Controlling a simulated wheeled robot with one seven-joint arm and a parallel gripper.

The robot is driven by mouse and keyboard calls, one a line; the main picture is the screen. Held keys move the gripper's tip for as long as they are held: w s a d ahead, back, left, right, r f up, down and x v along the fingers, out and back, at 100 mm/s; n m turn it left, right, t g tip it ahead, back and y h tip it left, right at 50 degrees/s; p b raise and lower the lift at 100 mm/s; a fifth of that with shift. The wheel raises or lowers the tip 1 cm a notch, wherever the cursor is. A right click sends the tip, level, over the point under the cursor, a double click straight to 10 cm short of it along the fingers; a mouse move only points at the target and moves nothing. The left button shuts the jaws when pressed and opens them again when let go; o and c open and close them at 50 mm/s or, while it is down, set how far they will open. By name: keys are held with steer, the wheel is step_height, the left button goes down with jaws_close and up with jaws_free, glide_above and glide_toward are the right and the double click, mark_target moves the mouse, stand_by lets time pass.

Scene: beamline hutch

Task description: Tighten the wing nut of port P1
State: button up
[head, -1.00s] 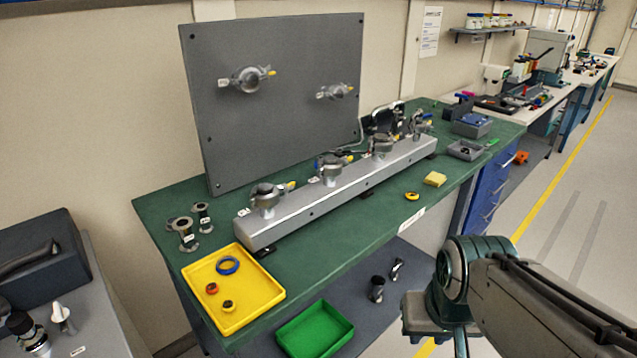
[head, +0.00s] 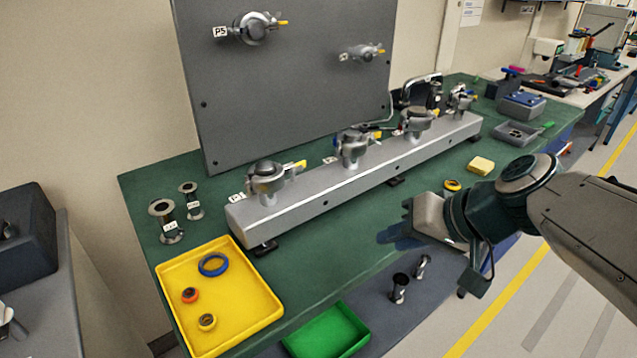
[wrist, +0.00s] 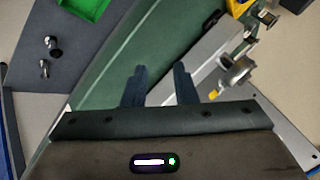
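The port labelled P1 (head: 267,178) is the leftmost clamped port on the grey rail (head: 350,190) in the head view. Its wing nut (head: 297,167) is yellow-tipped and sticks out to the right of the clamp. My gripper (head: 400,222) is over the front part of the green bench, to the right of P1 and well apart from it. In the wrist view my gripper (wrist: 160,82) has its two dark fingers apart with nothing between them. A silver clamp (wrist: 236,70) with a yellow tip shows right of the fingers; I cannot tell which port it is.
More clamped ports (head: 352,148) stand along the rail. A grey upright panel (head: 290,90) with two ports rises behind. A yellow tray (head: 240,300) with rings and a green tray (head: 328,332) are in front. Metal spools (head: 165,220) stand left.

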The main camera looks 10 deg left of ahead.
mark_target(300, 173)
steer(key=w+a+r+n+t+y+b, duration=0.2)
steer(key=w+a+r+y+b, duration=0.3)
steer(key=w+a+y+b, duration=0.15)
steer(key=shift+h, duration=0.25)
steer(key=x, duration=1.3)
steer(key=shift+w+d+r+p, duration=0.1)
steer(key=shift+w+p, duration=0.1)
steer(key=shift+p, duration=0.2)
jaws_close()
